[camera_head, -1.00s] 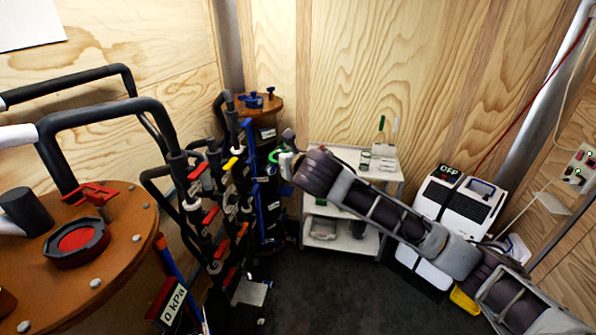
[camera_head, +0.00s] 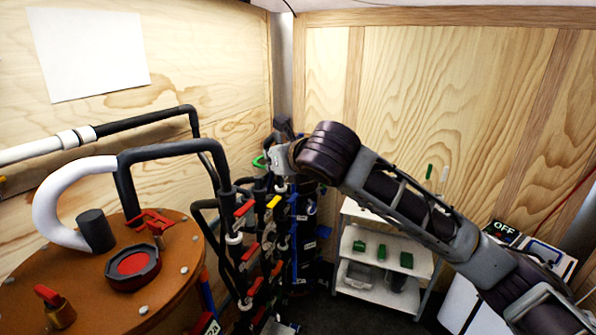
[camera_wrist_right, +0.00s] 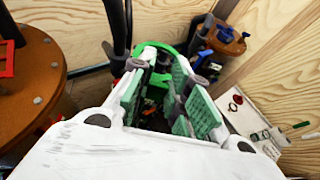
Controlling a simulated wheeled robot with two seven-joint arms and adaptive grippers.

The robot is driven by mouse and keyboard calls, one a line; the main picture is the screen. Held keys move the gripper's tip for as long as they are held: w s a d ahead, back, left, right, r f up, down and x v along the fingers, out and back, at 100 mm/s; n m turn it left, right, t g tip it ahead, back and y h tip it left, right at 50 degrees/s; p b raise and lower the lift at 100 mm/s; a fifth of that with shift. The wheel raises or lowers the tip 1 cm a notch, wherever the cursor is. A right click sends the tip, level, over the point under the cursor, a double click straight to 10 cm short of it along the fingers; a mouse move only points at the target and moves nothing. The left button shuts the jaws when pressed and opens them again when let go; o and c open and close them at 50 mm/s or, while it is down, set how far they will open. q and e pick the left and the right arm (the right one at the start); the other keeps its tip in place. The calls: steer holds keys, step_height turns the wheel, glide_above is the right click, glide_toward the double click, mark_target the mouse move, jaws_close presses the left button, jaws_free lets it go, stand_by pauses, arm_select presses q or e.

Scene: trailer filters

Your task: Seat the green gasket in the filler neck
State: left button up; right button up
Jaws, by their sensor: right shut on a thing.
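The green gasket (camera_head: 259,162) is a thin ring at the tip of my right gripper (camera_head: 276,156). In the right wrist view the gasket (camera_wrist_right: 158,47) arches across the far end of the fingers. My right gripper (camera_wrist_right: 163,75) is shut on it, with its pale green pads either side. The gasket is held up in the air, in front of the valve pipes in the head view. A black hexagonal fitting with a red centre (camera_head: 133,266) sits on the near brown tank top. I cannot tell whether this is the filler neck. My left gripper is not in view.
The near brown tank top (camera_head: 180,248) carries black pipes and red-handled valves. A rack of pipes with red and yellow handles (camera_head: 245,208) stands below the gripper. A white shelf cart (camera_head: 420,262) holds green blocks. Another brown tank top with blue fittings (camera_wrist_right: 232,45) is beyond.

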steer(key=s+a+r+n+g+y+p, duration=0.1)
steer(key=s+a+r+n+y, duration=0.1)
steer(key=s+a+r, duration=0.45)
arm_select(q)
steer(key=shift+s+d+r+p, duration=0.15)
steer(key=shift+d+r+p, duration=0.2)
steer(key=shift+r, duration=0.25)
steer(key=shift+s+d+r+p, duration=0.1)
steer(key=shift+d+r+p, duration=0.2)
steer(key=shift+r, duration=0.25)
arm_select(e)
steer(key=s+a+f+n+g+y, duration=0.2)
steer(key=s+a+f+n+g, duration=0.1)
steer(key=s+a, duration=0.3)
steer(key=s+a+f+n+g+y, duration=0.3)
steer(key=s+a+f+n, duration=0.1)
steer(key=s+a, duration=0.3)
steer(key=shift+a+f+g, duration=0.25)
steer(key=shift+a+g, duration=0.15)
steer(key=shift+a, duration=0.5)
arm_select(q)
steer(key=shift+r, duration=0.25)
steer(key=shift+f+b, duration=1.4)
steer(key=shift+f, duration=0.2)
arm_select(e)
steer(key=shift+f, duration=2.9)
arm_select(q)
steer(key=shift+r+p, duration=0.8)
